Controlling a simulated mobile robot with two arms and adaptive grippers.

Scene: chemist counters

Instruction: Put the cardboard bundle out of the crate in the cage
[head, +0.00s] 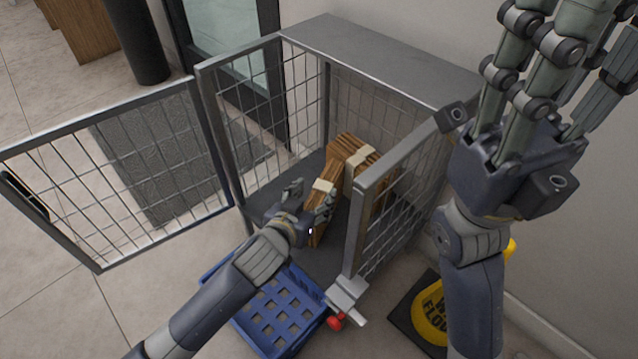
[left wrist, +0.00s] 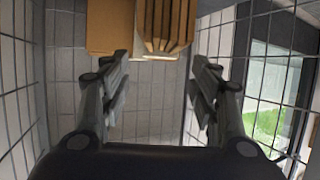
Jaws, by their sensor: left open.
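The cardboard bundle (head: 353,157), brown with pale bands, stands inside the wire cage (head: 324,25), on its floor. My left gripper (head: 311,196) reaches in through the cage opening and is open, in front of the bundle. In the left wrist view the bundle (left wrist: 165,22) shows at the top, beyond the spread fingers (left wrist: 160,85), with nothing between the fingertips. The blue crate (head: 275,315) stands on the floor in front of the cage, partly behind my left arm; its visible part is empty. My right gripper (head: 570,45) is raised at the upper right, fingers spread and empty.
The cage's mesh door (head: 120,170) is swung open to the left. Another mesh panel (head: 395,205) stands right of the bundle. A yellow floor sign (head: 430,315) and the wall are at the right.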

